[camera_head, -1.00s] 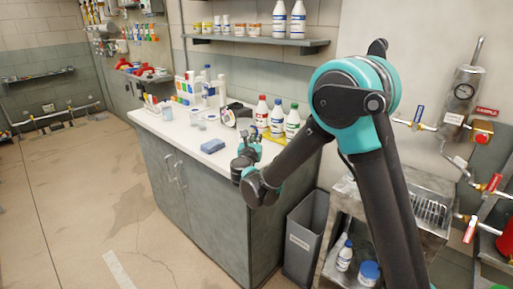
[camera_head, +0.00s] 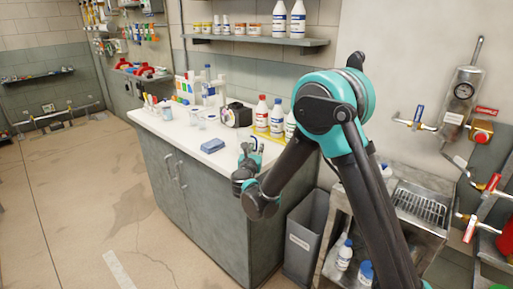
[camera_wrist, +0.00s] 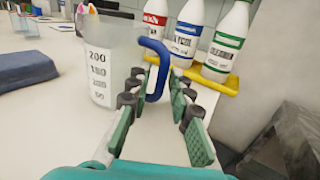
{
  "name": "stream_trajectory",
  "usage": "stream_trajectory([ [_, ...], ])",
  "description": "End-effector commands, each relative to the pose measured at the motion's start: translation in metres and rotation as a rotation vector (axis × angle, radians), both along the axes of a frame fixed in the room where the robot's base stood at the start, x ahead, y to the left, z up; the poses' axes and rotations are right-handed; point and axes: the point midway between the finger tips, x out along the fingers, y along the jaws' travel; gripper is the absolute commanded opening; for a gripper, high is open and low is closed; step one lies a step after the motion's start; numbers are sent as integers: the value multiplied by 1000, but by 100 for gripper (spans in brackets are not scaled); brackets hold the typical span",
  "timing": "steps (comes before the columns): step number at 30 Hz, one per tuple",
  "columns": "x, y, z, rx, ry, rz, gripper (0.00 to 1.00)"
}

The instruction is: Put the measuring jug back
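The measuring jug (camera_wrist: 108,68) is clear with black numbers and a blue handle (camera_wrist: 156,62). It stands upright on the white counter, at the left of the wrist view. My gripper (camera_wrist: 158,80) is open, with its green-padded fingers on either side of the lower part of the blue handle. A gap shows between the handle and the fingers, so they are not closed on it. In the head view my gripper (camera_head: 251,150) is over the front edge of the counter, and the jug is largely hidden behind it.
Three bottles with red, blue and green caps stand on a yellow tray (camera_wrist: 212,82) behind the jug. A folded blue cloth (camera_head: 213,146) lies to the left on the counter (camera_head: 185,139). A grey bin (camera_head: 303,240) and a metal cart stand right of the counter.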

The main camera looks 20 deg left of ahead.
Motion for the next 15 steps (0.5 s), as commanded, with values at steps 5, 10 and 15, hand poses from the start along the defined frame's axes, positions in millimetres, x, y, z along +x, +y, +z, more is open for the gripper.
stream_trajectory([
  [5,0,0,0,0,0,0,26],
  [10,0,0,2,0,0,0,26],
  [15,-17,-1,3,0,0,2,26],
])
